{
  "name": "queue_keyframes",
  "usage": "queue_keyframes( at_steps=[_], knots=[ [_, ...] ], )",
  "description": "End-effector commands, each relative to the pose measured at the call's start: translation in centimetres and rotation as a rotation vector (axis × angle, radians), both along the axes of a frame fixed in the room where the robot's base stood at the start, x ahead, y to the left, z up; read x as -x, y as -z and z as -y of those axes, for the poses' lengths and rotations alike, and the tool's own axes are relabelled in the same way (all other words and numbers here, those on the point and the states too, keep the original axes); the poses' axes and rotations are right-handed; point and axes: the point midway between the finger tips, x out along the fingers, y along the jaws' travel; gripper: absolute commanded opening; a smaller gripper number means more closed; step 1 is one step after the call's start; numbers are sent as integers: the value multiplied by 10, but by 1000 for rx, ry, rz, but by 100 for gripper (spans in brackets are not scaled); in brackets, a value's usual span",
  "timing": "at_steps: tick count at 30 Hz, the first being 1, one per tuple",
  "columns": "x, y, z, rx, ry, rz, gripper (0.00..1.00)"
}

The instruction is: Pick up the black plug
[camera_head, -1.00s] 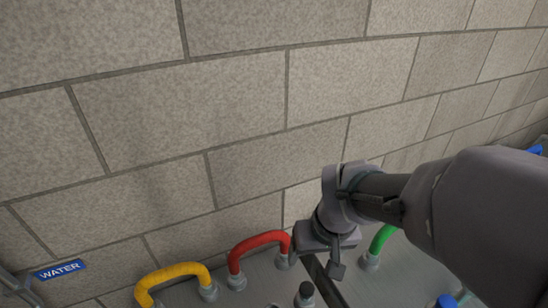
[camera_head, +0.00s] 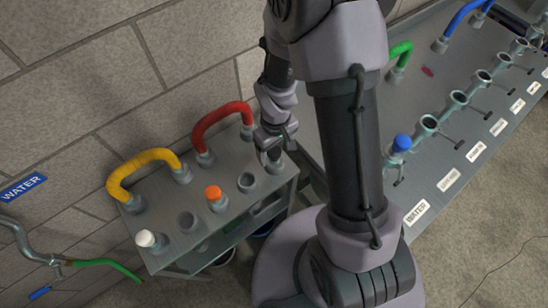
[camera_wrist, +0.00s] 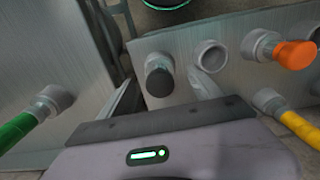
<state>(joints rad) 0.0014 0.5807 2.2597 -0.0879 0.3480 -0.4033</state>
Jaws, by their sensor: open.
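The black plug (camera_wrist: 160,82) sits in a grey socket at the end of the bench, in the wrist view. It shows as a dark cap with a paler collar. My gripper (camera_wrist: 167,92) is open, with one finger on each side of the plug in that view. I cannot tell if either finger touches it. In the head view my gripper (camera_head: 271,146) is at the back right end of the small bench, and it largely hides the plug there.
Near the plug are an empty socket (camera_head: 246,182), an orange plug (camera_head: 213,193), another empty socket (camera_head: 188,220) and a white plug (camera_head: 145,238). Red (camera_head: 222,120) and yellow (camera_head: 140,168) hose loops stand behind, by the wall. A longer bench (camera_head: 455,110) with several sockets is at right.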

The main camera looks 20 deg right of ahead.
Motion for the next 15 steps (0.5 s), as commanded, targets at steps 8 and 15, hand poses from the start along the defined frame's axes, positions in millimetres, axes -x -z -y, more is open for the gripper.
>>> queue_keyframes(
  at_steps=[8, 15],
  knots=[
    [-6, 50, -1, 0, 0, -2, 74],
    [-7, 49, -1, 0, 0, 0, 69]
  ],
)
